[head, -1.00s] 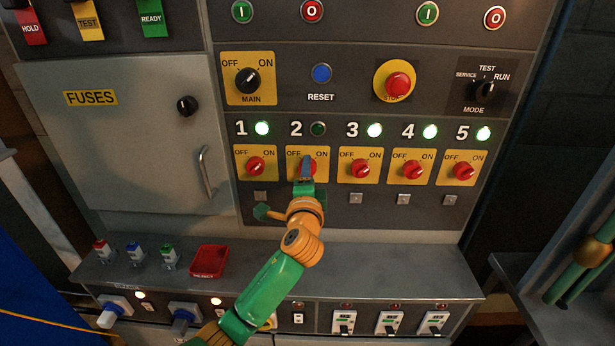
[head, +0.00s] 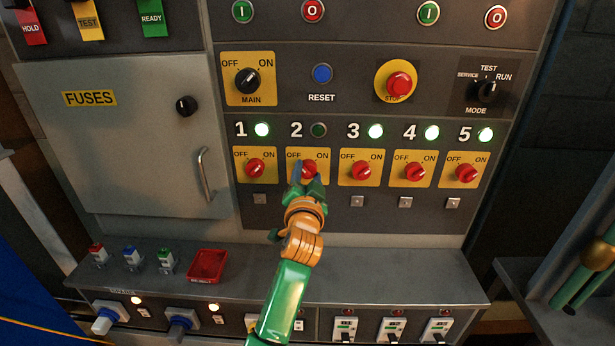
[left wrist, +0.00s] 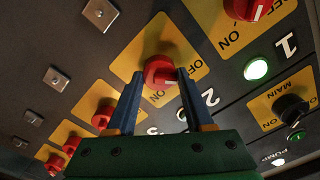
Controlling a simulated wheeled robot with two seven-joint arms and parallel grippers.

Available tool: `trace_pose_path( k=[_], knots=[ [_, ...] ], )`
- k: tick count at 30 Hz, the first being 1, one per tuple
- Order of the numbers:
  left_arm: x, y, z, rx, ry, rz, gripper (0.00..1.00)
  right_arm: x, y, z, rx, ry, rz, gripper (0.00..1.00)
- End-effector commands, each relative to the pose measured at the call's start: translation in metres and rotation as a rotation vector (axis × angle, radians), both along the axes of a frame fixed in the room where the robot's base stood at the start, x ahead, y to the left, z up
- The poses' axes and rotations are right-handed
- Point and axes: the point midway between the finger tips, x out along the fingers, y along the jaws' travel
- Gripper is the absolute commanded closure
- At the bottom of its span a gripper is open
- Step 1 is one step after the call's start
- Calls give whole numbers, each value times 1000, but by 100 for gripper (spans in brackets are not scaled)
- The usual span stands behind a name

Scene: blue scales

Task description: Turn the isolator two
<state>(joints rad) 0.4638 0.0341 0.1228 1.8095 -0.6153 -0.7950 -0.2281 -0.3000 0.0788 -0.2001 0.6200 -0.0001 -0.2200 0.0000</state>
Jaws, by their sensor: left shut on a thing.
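The isolator two knob (head: 309,168) is red, on a yellow OFF/ON plate under the number 2. Its lamp (head: 318,130) is dark. My left gripper (head: 302,174) reaches up from below and partly covers the knob and plate. In the left wrist view the red knob (left wrist: 159,70) sits between the blue fingertips of my left gripper (left wrist: 160,80), which is shut on it. The white mark on the knob is partly visible there. My right gripper is not in view.
Isolator one (head: 255,168) and isolator three (head: 361,171) flank it closely, with lit green lamps. Small metal tabs (head: 357,201) sit below the row. A shelf (head: 380,275) juts out underneath, with a red tray (head: 208,265) on its left.

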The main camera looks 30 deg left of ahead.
Motion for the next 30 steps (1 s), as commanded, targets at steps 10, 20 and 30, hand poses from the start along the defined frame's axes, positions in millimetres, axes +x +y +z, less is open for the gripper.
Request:
trace_pose_path(
  k=[10, 20, 30],
  knots=[
    [0, 0, 3, -68, -48, -1, 100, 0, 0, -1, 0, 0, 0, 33],
    [0, 0, 4, -73, -54, -1, 100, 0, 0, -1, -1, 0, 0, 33],
    [0, 0, 3, -73, -51, -1, 19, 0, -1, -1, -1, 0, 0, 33]
  ],
)
